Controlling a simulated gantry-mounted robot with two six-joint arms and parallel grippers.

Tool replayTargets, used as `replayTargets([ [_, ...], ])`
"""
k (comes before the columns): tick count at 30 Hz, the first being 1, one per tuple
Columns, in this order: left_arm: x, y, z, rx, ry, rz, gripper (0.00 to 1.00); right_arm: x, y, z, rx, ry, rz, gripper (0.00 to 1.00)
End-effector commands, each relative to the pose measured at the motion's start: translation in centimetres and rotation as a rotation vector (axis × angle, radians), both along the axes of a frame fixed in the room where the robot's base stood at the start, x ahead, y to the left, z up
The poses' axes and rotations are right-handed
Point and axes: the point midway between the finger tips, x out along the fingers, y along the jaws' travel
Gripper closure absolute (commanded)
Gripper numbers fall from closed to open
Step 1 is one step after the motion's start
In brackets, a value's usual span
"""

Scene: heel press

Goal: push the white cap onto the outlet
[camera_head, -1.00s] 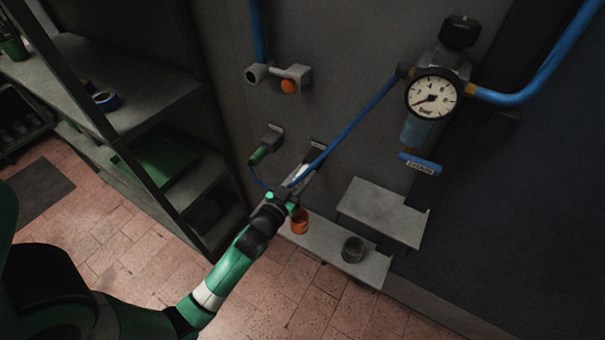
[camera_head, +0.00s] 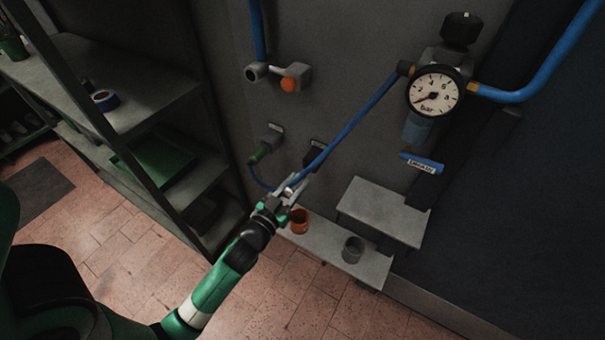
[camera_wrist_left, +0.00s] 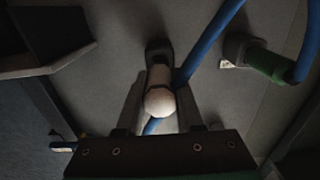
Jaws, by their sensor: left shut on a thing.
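The white cap (camera_wrist_left: 160,102) sits between the two fingers of my left gripper (camera_wrist_left: 160,88), which is shut on it; its round end faces the wrist camera. In the head view my left gripper (camera_head: 291,188) is in front of the wall panel, below and left of a dark outlet block (camera_head: 312,158) with a label above it. In the left wrist view the dark outlet (camera_wrist_left: 157,50) shows just beyond the cap, roughly in line with it. I cannot tell from this view whether they touch. My right gripper is not in view.
A blue hose (camera_head: 350,124) runs from the gauge (camera_head: 433,91) down behind my left gripper toward a green plug (camera_head: 260,154). An orange cup (camera_head: 299,221) and a grey cup (camera_head: 352,249) stand on a low shelf (camera_head: 325,251). A rack stands at left.

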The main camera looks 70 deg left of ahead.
Motion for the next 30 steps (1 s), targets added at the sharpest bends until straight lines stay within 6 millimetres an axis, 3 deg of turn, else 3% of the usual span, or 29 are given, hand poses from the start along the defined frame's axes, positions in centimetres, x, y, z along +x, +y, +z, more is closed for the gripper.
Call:
replayTargets([
  [15, -1.7, -1.2, 0.0, 0.0, 0.0, -0.001, 1.0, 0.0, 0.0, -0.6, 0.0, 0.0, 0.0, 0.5],
  [30, -2.1, -1.5, -0.1, 0.001, -0.001, -0.001, 1.0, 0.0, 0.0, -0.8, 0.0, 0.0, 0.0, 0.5],
])
